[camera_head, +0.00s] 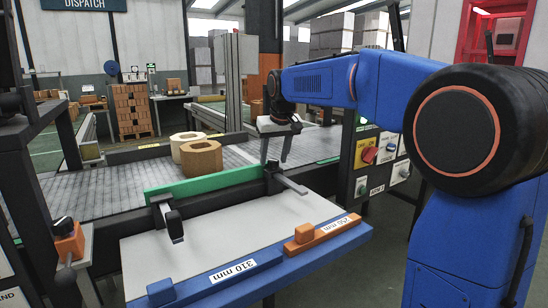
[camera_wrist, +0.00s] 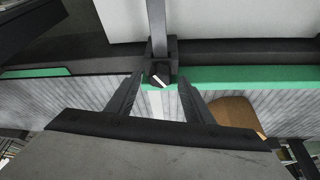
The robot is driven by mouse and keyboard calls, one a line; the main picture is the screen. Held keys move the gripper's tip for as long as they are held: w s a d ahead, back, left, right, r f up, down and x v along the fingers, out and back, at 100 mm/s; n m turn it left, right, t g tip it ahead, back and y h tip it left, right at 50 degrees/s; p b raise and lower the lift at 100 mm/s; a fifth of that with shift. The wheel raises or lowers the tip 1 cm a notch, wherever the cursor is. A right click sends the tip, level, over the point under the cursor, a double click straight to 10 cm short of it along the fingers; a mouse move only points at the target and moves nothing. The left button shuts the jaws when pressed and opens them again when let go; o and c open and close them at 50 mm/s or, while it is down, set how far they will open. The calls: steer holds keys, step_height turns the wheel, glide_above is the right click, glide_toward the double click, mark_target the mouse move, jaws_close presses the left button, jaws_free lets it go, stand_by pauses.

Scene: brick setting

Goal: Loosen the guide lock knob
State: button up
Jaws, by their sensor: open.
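The guide lock knob (camera_wrist: 160,73) is black with a white line on top, slanted in the wrist view. It sits on a dark clamp block at the inner end of a grey bar (camera_head: 291,185), beside the green guide rail (camera_head: 215,182). My gripper (camera_head: 275,158) points down over this right-hand clamp. In the wrist view the two dark fingers (camera_wrist: 160,80) are apart, one on each side of the knob. I cannot tell whether they touch it or how low they reach. In the head view the knob is largely hidden around the fingertips.
A second clamp bar (camera_head: 167,218) holds the rail's left part. Tan blocks (camera_head: 201,158) stand on the roller conveyor behind the rail. A blue gauge labelled 310 mm (camera_head: 215,282) and an orange one labelled 250 mm (camera_head: 322,234) lie along the plate's front edge. A button panel (camera_head: 376,155) stands right.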

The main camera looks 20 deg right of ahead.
steer(key=c, duration=1)
steer(key=shift+c, duration=0.2)
steer(key=shift+n, duration=0.3)
steer(key=n, duration=0.1)
steer(key=n+y, duration=0.1)
steer(key=n, duration=0.2)
steer(key=shift+w+d+g+y, duration=0.1)
steer(key=shift+d+g+y, duration=0.2)
steer(key=shift+y, duration=0.1)
steer(key=n+y, duration=0.1)
steer(key=n, duration=0.2)
steer(key=n+g, duration=0.1)
steer(key=n, duration=0.2)
steer(key=shift+w+g+y, duration=0.1)
steer(key=shift+g+y, duration=0.2)
steer(key=shift+y, duration=0.1)
steer(key=o, duration=1)
